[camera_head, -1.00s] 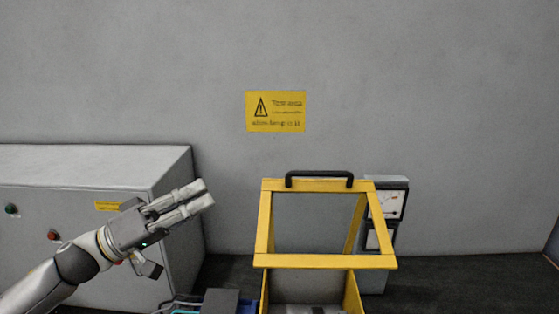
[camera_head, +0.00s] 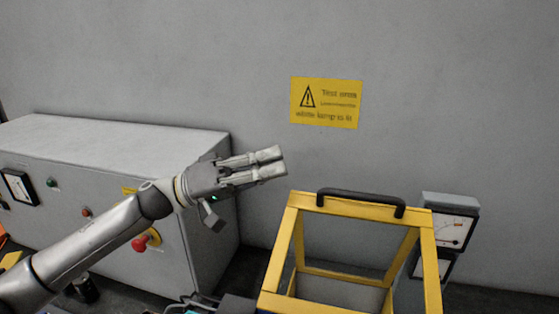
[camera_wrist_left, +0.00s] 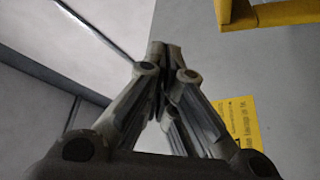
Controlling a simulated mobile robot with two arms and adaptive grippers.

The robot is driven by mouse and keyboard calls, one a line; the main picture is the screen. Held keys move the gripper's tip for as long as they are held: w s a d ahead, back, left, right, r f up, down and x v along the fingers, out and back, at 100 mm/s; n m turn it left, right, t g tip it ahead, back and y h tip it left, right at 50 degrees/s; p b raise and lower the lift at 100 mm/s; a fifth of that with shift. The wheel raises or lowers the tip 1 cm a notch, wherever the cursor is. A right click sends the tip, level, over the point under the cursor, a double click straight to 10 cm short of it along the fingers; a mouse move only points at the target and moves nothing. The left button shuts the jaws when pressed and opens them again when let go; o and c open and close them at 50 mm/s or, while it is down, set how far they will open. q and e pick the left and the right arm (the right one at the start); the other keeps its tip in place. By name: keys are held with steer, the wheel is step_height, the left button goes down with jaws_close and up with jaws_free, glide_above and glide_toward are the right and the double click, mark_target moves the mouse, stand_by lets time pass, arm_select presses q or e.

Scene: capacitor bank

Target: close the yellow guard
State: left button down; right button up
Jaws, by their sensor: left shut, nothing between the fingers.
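The yellow guard (camera_head: 430,265) is an open rectangular frame with a black handle (camera_head: 360,200) along its top edge. It stands raised at the lower right of the head view, tilted, with its lower part cut off by the picture edge. My left gripper (camera_head: 277,163) is shut and empty, left of the handle and a little higher in the picture, apart from the guard. In the left wrist view its fingertips (camera_wrist_left: 163,48) meet, and a piece of the yellow guard (camera_wrist_left: 270,14) shows at the top right.
A grey cabinet (camera_head: 120,135) with a red emergency button (camera_head: 140,243) stands at the left behind my arm. A grey meter box (camera_head: 450,228) stands behind the guard at the right. A yellow warning sign (camera_head: 325,102) is on the grey wall.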

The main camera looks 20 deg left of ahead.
arm_select(q)
step_height(320, 180, up, 3)
steer(key=p, duration=0.3)
glide_above(309, 199)
steer(key=w, duration=0.3)
steer(key=s+f, duration=0.2)
steer(key=shift+f+p, duration=0.3)
steer(key=shift+s+a+f, duration=0.1)
steer(key=shift+s+f, duration=0.15)
steer(key=shift+s, duration=0.3)
steer(key=shift+w+d+f, duration=0.1)
steer(key=shift+d+f, duration=0.1)
steer(key=shift+a, duration=0.1)
